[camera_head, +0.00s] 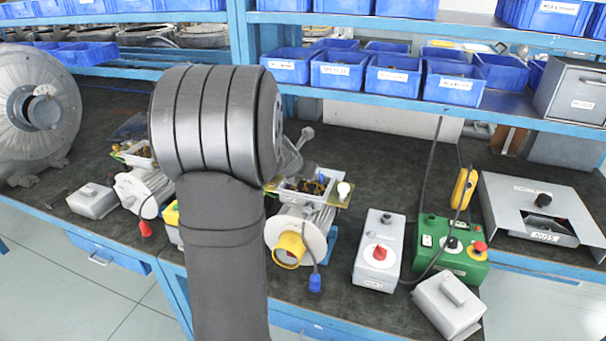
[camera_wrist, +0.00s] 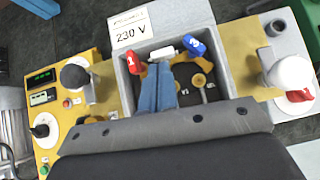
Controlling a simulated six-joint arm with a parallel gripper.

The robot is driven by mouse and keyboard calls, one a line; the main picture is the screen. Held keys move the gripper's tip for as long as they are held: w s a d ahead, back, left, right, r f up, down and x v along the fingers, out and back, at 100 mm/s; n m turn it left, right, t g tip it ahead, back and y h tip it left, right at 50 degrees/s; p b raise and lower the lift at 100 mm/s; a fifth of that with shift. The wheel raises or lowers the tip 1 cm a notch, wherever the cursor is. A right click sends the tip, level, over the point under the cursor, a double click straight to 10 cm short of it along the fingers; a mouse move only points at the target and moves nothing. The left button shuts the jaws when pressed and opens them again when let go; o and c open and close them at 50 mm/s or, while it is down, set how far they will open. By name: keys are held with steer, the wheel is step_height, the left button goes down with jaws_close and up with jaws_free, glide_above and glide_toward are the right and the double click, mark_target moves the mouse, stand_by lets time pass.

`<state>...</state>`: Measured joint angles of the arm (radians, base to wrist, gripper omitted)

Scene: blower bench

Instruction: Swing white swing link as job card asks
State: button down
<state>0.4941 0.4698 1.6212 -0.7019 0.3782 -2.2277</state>
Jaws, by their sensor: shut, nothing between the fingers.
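In the wrist view an open grey terminal box (camera_wrist: 217,55) holds a small white bar (camera_wrist: 163,53), which looks like the white swing link. It lies between a red piece marked 1 (camera_wrist: 135,62) and a blue piece (camera_wrist: 194,45). Brass terminals (camera_wrist: 199,80) sit to its right. A card (camera_wrist: 130,29) on the box rim reads 230 V. My gripper (camera_wrist: 158,66) is shut and empty; its blue fingers reach into the box with tips close below the bar. I cannot tell whether they touch. In the head view the box (camera_head: 304,186) shows, but the fingertips are hidden.
A yellow panel (camera_wrist: 70,107) with knobs and buttons lies left. In the head view, a grey switch box (camera_head: 379,248) and a green control box (camera_head: 452,247) stand right. Blue bins (camera_head: 399,78) line the shelf behind.

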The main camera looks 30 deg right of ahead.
steer(key=shift+w+a+m+g+h, duration=0.1)
steer(key=shift+w+m+g+h, duration=0.25)
steer(key=shift+m, duration=0.35)
steer(key=shift+w+a+m+g+h, duration=0.1)
steer(key=shift+m+g+h, duration=0.25)
steer(key=shift+m+g, duration=0.3)
steer(key=shift+w+m+g+h, duration=0.3)
steer(key=shift+m+g, duration=0.2)
steer(key=shift+m, duration=0.45)
steer(key=shift+m+g, duration=0.4)
steer(key=shift+m, duration=0.1)
